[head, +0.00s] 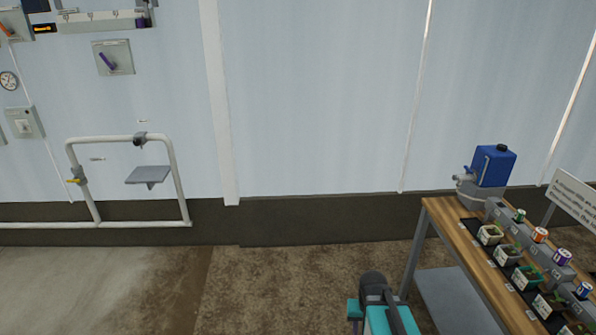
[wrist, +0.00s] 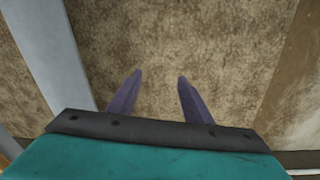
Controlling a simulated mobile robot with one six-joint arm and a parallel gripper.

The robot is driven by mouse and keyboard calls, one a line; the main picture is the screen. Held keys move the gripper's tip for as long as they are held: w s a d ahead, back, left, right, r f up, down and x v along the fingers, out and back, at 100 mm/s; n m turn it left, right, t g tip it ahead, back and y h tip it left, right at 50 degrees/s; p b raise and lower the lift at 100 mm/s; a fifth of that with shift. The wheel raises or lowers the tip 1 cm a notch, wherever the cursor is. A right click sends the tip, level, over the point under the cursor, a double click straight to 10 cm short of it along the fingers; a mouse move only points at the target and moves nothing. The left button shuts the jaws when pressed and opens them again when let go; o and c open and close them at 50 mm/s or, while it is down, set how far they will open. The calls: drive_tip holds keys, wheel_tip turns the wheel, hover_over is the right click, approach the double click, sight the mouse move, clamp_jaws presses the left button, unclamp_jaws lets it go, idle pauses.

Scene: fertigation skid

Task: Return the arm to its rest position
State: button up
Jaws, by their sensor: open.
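My arm shows at the bottom of the head view, a teal and black link just left of the bench; its fingers cannot be made out there. In the wrist view my gripper (wrist: 158,82) has its two purple-grey fingers apart with nothing between them. Below the fingers is bare brown floor (wrist: 180,35). The gripper touches nothing that I can see.
A wooden bench (head: 447,222) with potted seedlings and small cans stands at the right, close to my arm. A blue jug (head: 493,165) stands at its far end. White pipework (head: 177,180) runs along the left wall. The middle floor (head: 290,275) is clear.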

drive_tip(key=s+a+f+n, duration=0.1)
drive_tip(key=s+a, duration=0.1)
drive_tip(key=a, duration=0.3)
drive_tip(key=s+f+g+b, duration=0.6)
drive_tip(key=s+f+b, duration=0.4)
drive_tip(key=s+f, duration=1.5)
wheel_tip(320, 180, down, 3)
drive_tip(key=shift+y, duration=0.4)
